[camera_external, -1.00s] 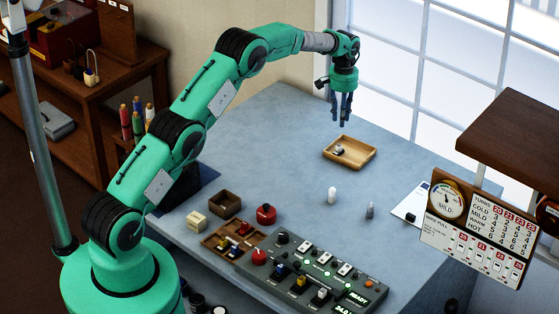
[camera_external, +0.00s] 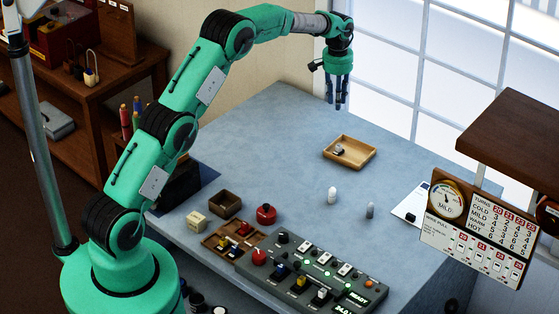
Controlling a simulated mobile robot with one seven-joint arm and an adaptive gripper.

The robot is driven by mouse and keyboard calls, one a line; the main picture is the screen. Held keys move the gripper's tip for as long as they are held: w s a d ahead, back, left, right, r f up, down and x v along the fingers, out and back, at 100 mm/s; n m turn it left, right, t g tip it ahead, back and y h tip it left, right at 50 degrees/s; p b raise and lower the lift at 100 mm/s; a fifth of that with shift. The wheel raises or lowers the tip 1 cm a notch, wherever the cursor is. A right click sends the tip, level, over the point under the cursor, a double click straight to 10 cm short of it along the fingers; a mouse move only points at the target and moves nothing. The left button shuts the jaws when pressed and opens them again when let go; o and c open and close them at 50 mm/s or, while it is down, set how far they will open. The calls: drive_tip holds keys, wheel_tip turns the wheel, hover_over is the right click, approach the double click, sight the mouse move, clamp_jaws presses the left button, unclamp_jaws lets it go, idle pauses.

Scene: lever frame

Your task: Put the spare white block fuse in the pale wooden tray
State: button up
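The pale wooden tray (camera_external: 368,163) lies on the blue-grey table towards the window. A small white-and-dark block (camera_external: 339,150) lies inside it near its left side; it looks like a block fuse, but is too small to be sure. My gripper (camera_external: 337,107) hangs fingers down, high above the table and behind the tray in the picture. Its fingers are apart with nothing seen between them.
A white rounded piece (camera_external: 332,195) and a grey one (camera_external: 370,210) stand in front of the tray. A control panel (camera_external: 310,270), dark box (camera_external: 225,204), parts tray (camera_external: 218,243), red knob (camera_external: 266,213) and cream block (camera_external: 196,221) sit nearer. A sign board (camera_external: 478,228) is at right.

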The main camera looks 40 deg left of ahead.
drive_tip(key=s+r+t, duration=0.1)
drive_tip(key=s+r, duration=1.1)
drive_tip(key=r, duration=0.6)
drive_tip(key=s+r+m+t, duration=0.1)
drive_tip(key=s+r, duration=0.4)
drive_tip(key=s, duration=0.3)
drive_tip(key=s+r, duration=0.5)
drive_tip(key=s, duration=0.4)
drive_tip(key=s+r+t, duration=0.2)
drive_tip(key=s, duration=1.6)
drive_tip(key=s+f, duration=0.2)
drive_tip(key=s, duration=0.6)
drive_tip(key=s+f+m+t, duration=0.1)
drive_tip(key=s+f, duration=0.2)
drive_tip(key=s, duration=0.6)
drive_tip(key=shift+d+f, duration=0.25)
drive_tip(key=shift+d, duration=0.05)
wheel_tip(320, 180, down, 15)
drive_tip(key=b, duration=1.4)
drive_tip(key=shift+r+b, duration=0.15)
drive_tip(key=shift+b, duration=0.2)
